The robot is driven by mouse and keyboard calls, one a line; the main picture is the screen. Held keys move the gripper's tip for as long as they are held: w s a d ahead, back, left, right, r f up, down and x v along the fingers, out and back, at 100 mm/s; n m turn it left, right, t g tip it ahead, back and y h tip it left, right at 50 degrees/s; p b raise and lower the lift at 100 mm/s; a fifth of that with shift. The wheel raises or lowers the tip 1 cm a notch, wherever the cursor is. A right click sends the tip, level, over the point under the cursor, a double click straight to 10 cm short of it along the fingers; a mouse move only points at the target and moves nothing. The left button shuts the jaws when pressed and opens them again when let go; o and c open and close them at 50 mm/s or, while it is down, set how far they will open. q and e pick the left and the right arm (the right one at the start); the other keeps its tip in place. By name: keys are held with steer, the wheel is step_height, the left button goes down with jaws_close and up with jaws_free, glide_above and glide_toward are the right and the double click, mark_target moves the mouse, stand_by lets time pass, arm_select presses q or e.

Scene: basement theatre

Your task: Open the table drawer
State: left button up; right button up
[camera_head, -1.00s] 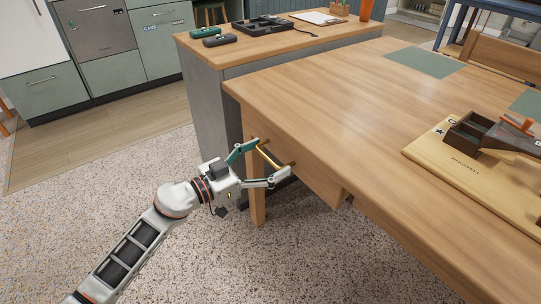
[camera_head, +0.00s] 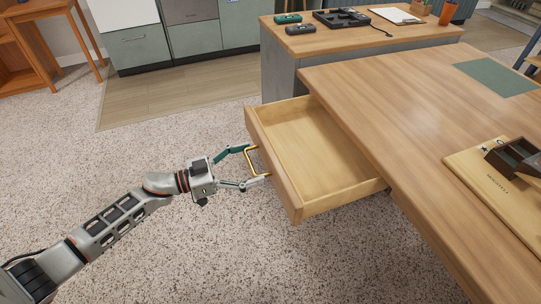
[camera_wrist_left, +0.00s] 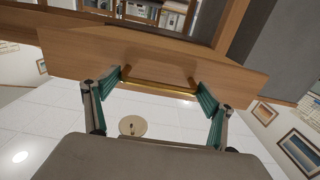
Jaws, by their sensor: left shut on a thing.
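The wooden table (camera_head: 400,110) has its drawer (camera_head: 318,155) pulled well out on the left side, and the drawer's inside looks empty. The drawer front carries a brass bar handle (camera_head: 251,160). My left gripper (camera_head: 257,165) is at this handle with one finger near each end, shut on it. In the left wrist view the drawer front (camera_wrist_left: 150,55) spans the top, with the handle (camera_wrist_left: 160,88) between my two green-padded fingers (camera_wrist_left: 161,92). My right gripper is not in view.
A wooden board (camera_head: 490,180) with a dark tray (camera_head: 510,158) lies on the table at the right. A grey-sided counter (camera_head: 280,75) stands behind the table. The speckled floor left of the drawer is clear.

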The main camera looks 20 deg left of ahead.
arm_select(q)
steer(key=shift+v, duration=2.05)
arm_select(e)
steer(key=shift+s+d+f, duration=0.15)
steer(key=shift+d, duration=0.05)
arm_select(q)
steer(key=shift+s+d+f, duration=0.1)
steer(key=shift+s+f, duration=0.05)
steer(key=o, duration=1.3)
steer(key=v, duration=1.2)
steer(key=shift+p, duration=0.3)
